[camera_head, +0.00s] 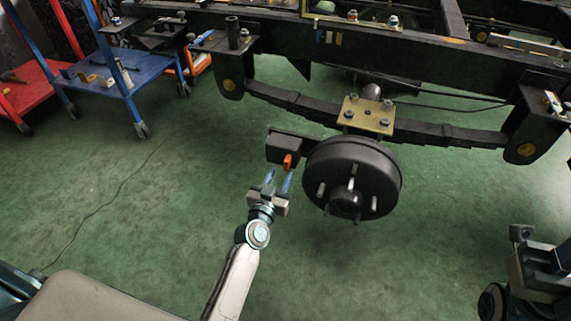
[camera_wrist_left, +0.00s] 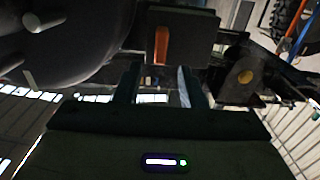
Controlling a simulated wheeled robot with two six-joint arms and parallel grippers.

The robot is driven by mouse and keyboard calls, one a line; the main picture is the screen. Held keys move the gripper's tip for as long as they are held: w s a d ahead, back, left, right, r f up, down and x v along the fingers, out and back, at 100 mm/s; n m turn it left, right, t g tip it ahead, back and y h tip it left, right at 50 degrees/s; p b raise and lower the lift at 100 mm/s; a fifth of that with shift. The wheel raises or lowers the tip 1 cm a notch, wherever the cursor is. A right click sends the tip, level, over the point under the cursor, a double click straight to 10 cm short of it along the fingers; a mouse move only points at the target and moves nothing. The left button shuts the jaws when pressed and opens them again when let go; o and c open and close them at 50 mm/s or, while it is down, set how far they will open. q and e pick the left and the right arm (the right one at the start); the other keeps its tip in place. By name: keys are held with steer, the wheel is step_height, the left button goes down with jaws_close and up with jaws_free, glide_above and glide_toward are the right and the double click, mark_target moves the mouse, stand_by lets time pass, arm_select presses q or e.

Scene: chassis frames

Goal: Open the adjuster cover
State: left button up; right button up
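A black box-shaped housing (camera_head: 285,148) sits just left of the round black brake drum (camera_head: 352,178). An orange tab (camera_head: 288,162) hangs on the housing's near side; I take it as the adjuster cover or its handle. My left gripper (camera_head: 278,178) is just below and in front of the tab, fingers pointing up at it, apart and empty. In the left wrist view the orange tab (camera_wrist_left: 161,45) stands beyond the gap between the fingers (camera_wrist_left: 160,82); contact cannot be told.
A leaf spring (camera_head: 430,132) and dark chassis rail (camera_head: 400,58) run above and behind the drum. A blue cart (camera_head: 120,75) and a red cart (camera_head: 30,90) stand at the upper left.

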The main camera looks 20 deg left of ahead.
mark_target(286, 165)
arm_select(q)
steer(key=w, duration=0.5)
steer(key=shift+w+f, duration=0.1)
steer(key=shift+w, duration=0.25)
jaws_close()
